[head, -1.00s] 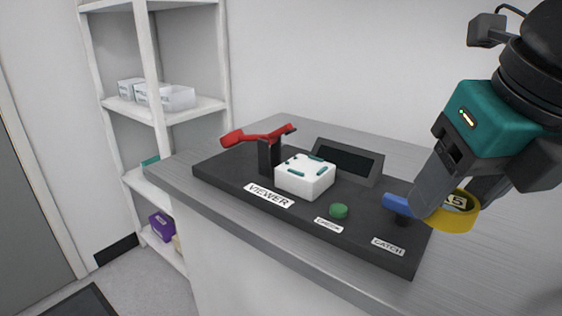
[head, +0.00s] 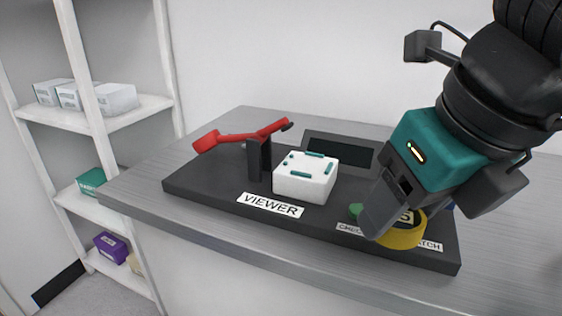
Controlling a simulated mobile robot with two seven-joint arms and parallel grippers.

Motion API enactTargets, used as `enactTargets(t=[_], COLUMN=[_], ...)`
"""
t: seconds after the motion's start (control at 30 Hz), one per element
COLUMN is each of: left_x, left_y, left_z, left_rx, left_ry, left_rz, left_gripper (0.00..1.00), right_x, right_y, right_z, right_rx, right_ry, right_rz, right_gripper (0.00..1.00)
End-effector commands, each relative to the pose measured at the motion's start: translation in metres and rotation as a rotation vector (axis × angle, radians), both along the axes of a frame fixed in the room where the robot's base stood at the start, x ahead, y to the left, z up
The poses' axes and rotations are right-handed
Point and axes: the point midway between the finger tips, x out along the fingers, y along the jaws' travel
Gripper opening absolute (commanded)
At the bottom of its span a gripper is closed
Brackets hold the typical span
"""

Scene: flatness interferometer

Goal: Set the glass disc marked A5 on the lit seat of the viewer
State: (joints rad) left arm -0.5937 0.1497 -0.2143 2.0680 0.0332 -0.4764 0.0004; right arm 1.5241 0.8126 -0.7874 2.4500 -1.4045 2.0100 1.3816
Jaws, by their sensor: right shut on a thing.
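The viewer's black base (head: 205,190) lies on the grey bench top, with a VIEWER label at its front. A white block (head: 306,179) with teal strips on top stands on the base; I cannot tell whether any of it is lit. A red lever (head: 240,136) on a black post is tilted up beside the block. My right gripper (head: 390,222) is shut on a yellow-rimmed disc (head: 402,238) and holds it over the right part of the base. Its dark label shows a 5; the rest is hidden by a finger. My left gripper is not in view.
A green button (head: 355,210) is partly hidden behind my right finger. A dark screen (head: 338,150) stands behind the white block. The labels at the right are partly covered. White shelves (head: 135,110) with boxes stand at the left. Bare bench (head: 180,152) lies left of the base.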

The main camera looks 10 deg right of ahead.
Motion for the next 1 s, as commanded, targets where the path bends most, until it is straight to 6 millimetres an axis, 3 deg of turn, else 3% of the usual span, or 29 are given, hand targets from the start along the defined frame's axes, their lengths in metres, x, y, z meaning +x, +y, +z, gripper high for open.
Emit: enactTargets(t=[0.23,0.5,0.73,1.0], left_x=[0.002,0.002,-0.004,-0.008], left_y=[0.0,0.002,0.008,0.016], left_z=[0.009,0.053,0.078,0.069], left_rx=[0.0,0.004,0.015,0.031], left_ry=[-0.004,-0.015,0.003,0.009], left_rz=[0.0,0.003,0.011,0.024], left_gripper=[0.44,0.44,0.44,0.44], right_x=[-0.001,0.016,0.025,0.095], right_y=[-0.003,0.001,0.003,0.017], right_z=[0.0,0.006,0.004,-0.002], right_rx=[0.001,0.004,0.0,0.001], right_ry=[0.002,0.008,0.007,0.001], right_rz=[-0.007,-0.006,-0.005,-0.008], right_gripper=[0.26,0.26,0.26,0.26])
